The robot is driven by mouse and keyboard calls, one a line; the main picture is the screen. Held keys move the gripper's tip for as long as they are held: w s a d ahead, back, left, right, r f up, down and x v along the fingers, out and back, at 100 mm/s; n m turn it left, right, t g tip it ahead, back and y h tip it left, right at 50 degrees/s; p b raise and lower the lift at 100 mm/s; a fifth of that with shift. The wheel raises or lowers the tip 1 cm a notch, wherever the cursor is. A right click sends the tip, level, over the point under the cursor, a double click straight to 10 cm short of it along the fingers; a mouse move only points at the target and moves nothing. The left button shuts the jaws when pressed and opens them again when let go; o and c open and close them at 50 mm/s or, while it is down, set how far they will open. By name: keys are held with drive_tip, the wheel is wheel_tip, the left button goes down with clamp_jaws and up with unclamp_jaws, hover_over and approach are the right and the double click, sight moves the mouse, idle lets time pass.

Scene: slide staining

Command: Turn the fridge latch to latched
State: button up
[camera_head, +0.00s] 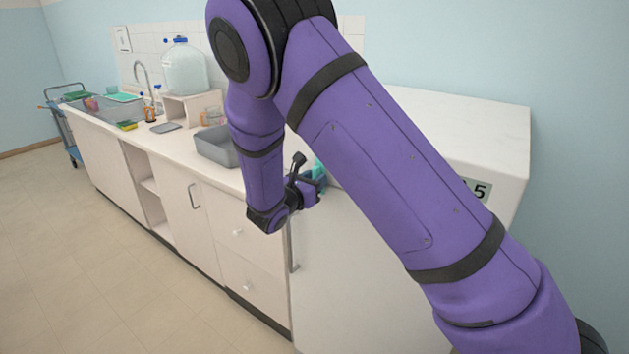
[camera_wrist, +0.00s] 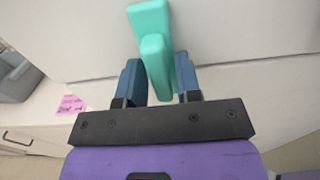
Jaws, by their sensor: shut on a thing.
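The fridge latch (camera_wrist: 153,48) is a teal lever on the white fridge (camera_wrist: 230,38). In the wrist view its handle stands out between the two blue fingers of my gripper (camera_wrist: 160,78), which is shut on it. In the head view my gripper (camera_head: 314,186) is at the upper left of the fridge front (camera_head: 350,262), and only a bit of teal (camera_head: 319,168) shows beside it. My purple arm hides much of the fridge. I cannot tell from these frames whether the latch is latched.
The fridge's vertical handle (camera_head: 293,248) is just below my gripper. A grey basin (camera_head: 216,148) stands on the counter to the left. A pink note (camera_wrist: 71,104) lies near the fridge in the wrist view. The floor (camera_head: 90,255) in front of the cabinets is clear.

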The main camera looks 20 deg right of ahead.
idle(0.3)
drive_tip(key=o, duration=0.7)
drive_tip(key=v, duration=1.1)
drive_tip(key=shift+d, duration=0.1)
